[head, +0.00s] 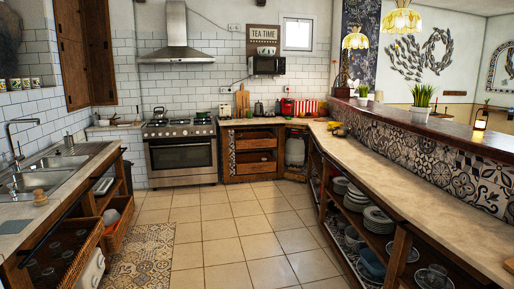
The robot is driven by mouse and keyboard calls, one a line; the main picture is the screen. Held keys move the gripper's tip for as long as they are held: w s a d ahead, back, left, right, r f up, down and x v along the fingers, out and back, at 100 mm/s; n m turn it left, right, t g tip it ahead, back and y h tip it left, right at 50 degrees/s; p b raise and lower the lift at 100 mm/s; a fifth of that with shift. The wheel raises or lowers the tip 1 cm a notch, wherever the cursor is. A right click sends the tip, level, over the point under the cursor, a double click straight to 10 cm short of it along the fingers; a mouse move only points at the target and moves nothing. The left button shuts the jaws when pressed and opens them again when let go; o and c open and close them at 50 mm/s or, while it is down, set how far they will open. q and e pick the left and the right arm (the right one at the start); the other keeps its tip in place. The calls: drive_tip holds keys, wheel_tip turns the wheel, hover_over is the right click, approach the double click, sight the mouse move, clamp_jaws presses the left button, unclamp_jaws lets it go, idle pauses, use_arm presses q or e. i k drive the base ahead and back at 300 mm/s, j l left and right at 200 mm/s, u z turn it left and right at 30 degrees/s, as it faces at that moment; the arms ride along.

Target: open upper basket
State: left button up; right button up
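Neither of my grippers is in view. Under the back counter, two wooden basket-like drawers sit one above the other: an upper one (255,143) and a lower one (255,168). Both look pushed in, though they are small at this distance. On the near left under the sink counter, a wooden basket (93,243) holding glasses sticks out into the room. Another basket (118,232) sticks out just beyond it. I cannot tell which of these is the upper basket.
A clear tiled floor (235,235) runs between the counters, with a patterned mat (142,255) at left. The stove (181,155) stands at the back. The right counter (400,185) has open shelves with plates (378,219) and bowls. A sink (40,180) is at left.

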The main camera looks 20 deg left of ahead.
sight(271, 142)
drive_tip(key=i+j+u, duration=0.2)
drive_tip(key=i, duration=0.25)
drive_tip(key=i+u, duration=0.25)
drive_tip(key=i, duration=0.2)
drive_tip(key=i+j, duration=0.1)
drive_tip(key=i, duration=2)
drive_tip(key=i+j+u, duration=0.15)
drive_tip(key=i, duration=2)
drive_tip(key=i+l, duration=0.25)
drive_tip(key=i, duration=1.85)
drive_tip(key=j+u, duration=0.05)
drive_tip(key=j, duration=0.05)
